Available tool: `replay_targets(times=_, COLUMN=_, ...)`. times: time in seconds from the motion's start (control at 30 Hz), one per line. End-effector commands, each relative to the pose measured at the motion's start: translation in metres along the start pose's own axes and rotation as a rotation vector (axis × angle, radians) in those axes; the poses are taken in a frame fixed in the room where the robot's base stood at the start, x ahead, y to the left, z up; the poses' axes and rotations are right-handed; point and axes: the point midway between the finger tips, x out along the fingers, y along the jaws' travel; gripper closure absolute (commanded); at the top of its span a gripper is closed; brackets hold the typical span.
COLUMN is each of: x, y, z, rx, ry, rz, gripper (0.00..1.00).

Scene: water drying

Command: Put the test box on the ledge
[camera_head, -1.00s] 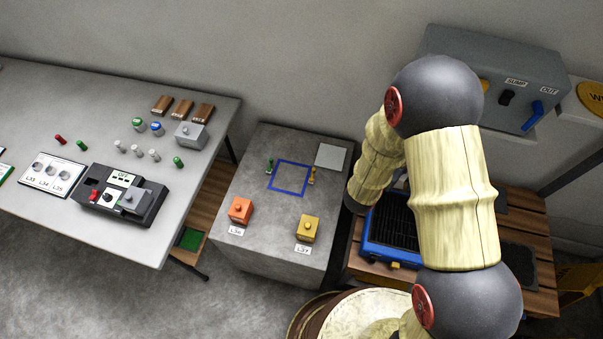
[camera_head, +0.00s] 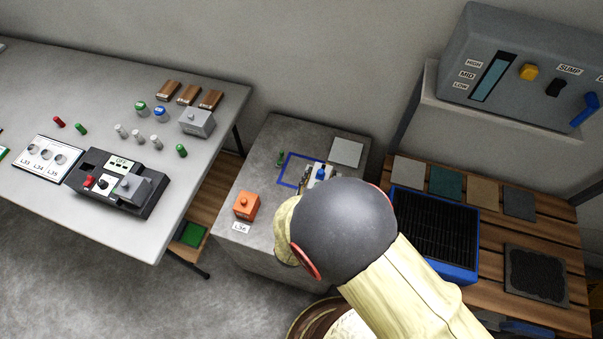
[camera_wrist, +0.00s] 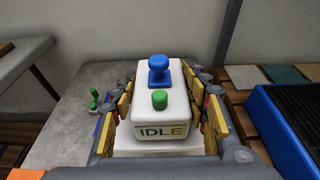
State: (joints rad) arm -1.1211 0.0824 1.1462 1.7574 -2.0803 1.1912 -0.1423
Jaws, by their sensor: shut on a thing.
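The test box, a white box (camera_wrist: 180,110) with a blue knob, a green button and a label reading IDLE, sits between the finger pads of my gripper (camera_wrist: 165,117) in the wrist view. The gripper is shut on its two sides. In the head view the box's blue knob (camera_head: 320,173) shows over the grey block (camera_head: 262,158), near a blue square outline (camera_head: 288,170) that is partly covered. My arm hides most of the box and its underside, so I cannot tell whether it touches the block. Which surface is the ledge is not marked.
An orange box (camera_head: 246,204) stands on the block's front left, with a green peg (camera_head: 280,158) and a grey plate (camera_head: 346,152) behind. A blue tray (camera_head: 420,264) lies on the slatted table at right. A wall shelf (camera_head: 500,118) carries the sump panel (camera_head: 520,60).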

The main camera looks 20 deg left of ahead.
Motion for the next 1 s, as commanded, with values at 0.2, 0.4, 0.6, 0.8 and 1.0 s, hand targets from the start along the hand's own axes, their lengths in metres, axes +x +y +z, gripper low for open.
replay_targets(times=0.2, x=0.026, y=0.023, z=-0.01, rx=0.002, ry=-0.003, rz=0.003, gripper=0.97)
replay_targets(times=0.4, x=0.064, y=0.051, z=-0.02, rx=0.001, ry=-0.002, rz=0.003, gripper=0.97)
replay_targets(times=0.6, x=0.097, y=0.073, z=-0.041, rx=0.0, ry=-0.002, rz=0.003, gripper=0.97)
replay_targets(times=0.8, x=0.116, y=0.086, z=-0.056, rx=0.0, ry=-0.002, rz=0.004, gripper=0.97)
replay_targets(times=1.0, x=0.123, y=0.09, z=-0.06, rx=0.0, ry=-0.002, rz=0.004, gripper=0.97)
